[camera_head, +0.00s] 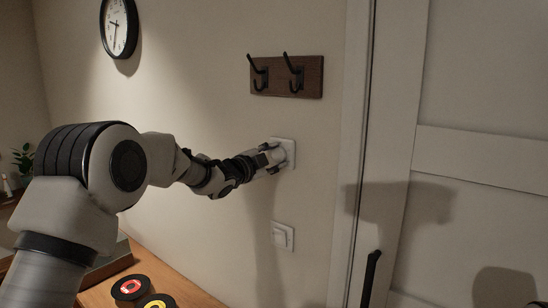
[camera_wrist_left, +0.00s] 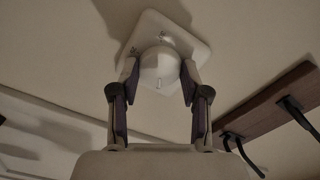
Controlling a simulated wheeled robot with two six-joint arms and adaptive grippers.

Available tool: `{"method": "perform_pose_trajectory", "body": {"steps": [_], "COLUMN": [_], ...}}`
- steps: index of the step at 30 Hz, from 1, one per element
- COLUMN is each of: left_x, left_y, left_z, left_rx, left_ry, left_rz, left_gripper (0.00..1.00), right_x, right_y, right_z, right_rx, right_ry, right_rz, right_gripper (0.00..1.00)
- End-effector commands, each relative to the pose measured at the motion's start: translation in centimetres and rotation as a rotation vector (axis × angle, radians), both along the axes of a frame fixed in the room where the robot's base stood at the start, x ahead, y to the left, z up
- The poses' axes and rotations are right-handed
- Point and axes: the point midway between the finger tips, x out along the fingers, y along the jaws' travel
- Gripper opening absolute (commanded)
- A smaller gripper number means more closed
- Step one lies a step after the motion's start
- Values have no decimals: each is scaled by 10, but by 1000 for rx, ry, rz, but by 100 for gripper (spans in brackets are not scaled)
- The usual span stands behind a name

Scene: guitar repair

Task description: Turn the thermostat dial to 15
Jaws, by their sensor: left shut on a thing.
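The thermostat is a pale square plate on the wall (camera_head: 289,151), and its plate also shows in the left wrist view (camera_wrist_left: 188,45). Its round white dial (camera_wrist_left: 159,66) stands out from the plate. My left gripper (camera_head: 270,155) reaches the thermostat. In the left wrist view its two fingers (camera_wrist_left: 159,80) are shut on the dial, one on each side. Small marks show on the plate and dial, but they are too small and blurred to read. In the head view the gripper hides most of the dial.
A wooden rack with black hooks (camera_head: 287,77) is on the wall above the thermostat. A light switch (camera_head: 283,236) is below it. A white door (camera_head: 480,160) with a black handle (camera_head: 371,279) is at the right. Round cans (camera_head: 130,288) stand on the wooden surface below.

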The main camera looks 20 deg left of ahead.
Motion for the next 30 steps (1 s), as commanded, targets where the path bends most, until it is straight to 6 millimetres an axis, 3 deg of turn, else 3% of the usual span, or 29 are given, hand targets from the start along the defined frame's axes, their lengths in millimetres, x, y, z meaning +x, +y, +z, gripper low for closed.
{"method": "perform_pose_trajectory", "body": {"steps": [1,2,3,4,16,30], "left_x": [0,0,0,0,-8,-104], "left_y": [1,1,1,1,4,40], "left_z": [4,4,4,3,1,1], "left_rx": [-2,-1,-1,-1,1,-4], "left_ry": [-6,-7,-7,-7,-1,-3], "left_rz": [0,0,0,0,1,1], "left_gripper": [11,53,67,72,72,72], "right_x": [0,0,0,0,0,0], "right_y": [0,0,0,0,0,0], "right_z": [0,0,0,0,0,0], "right_rx": [0,0,0,0,0,0], "right_ry": [0,0,0,0,0,0], "right_rz": [0,0,0,0,0,0], "right_gripper": [40,40,40,40,40,40]}}
